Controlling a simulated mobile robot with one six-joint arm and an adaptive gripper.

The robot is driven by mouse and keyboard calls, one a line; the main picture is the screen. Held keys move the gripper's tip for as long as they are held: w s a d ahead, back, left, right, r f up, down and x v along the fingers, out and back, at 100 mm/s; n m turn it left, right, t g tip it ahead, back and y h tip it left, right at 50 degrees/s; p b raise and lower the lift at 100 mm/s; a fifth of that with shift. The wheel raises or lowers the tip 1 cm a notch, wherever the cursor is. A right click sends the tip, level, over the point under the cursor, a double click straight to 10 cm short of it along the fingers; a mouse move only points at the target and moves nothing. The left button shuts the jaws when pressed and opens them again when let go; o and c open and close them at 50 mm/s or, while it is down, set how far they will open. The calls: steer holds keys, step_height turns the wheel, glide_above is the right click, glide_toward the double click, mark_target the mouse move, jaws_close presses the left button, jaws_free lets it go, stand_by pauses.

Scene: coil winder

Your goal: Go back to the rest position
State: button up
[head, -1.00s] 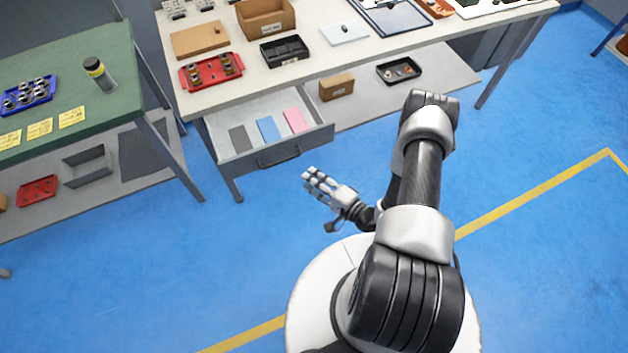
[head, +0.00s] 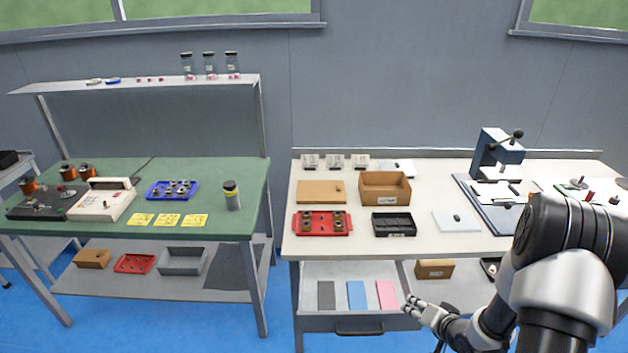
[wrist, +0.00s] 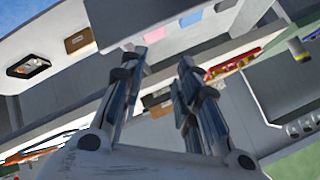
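My gripper (head: 419,310) is in front of the white workbench, near the right end of an open drawer (head: 343,322). In the wrist view my gripper (wrist: 165,75) has its two fingers apart with nothing between them. My arm is folded at the lower right of the head view. The drawer holds a grey, a blue and a pink flat piece.
On the white bench (head: 420,246) stand a red tray (head: 300,230), a black tray (head: 394,224), a cardboard box (head: 385,188) and a blue press (head: 497,152). A green bench (head: 100,225) is at the left. Blue floor shows between the benches.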

steer(key=s+a+r+n+g+h, duration=0.1)
steer(key=s+r+n+h, duration=0.15)
steer(key=r, duration=0.85)
steer(key=s+a+r+n+g+h, duration=0.1)
steer(key=s+r+h, duration=0.15)
steer(key=r, duration=0.85)
steer(key=s+a+r+n+g+y, duration=0.1)
steer(key=s+a+r, duration=0.2)
steer(key=s, duration=0.5)
steer(key=s+a+r+n+g+y, duration=0.1)
steer(key=s+a+r, duration=0.2)
steer(key=s, duration=0.5)
steer(key=s+a+r+n+g+y, duration=0.1)
steer(key=s+a+r, duration=0.2)
steer(key=s+a, duration=0.2)
steer(key=s, duration=0.2)
steer(key=shift+s+a, duration=0.35)
steer(key=shift+s, duration=0.05)
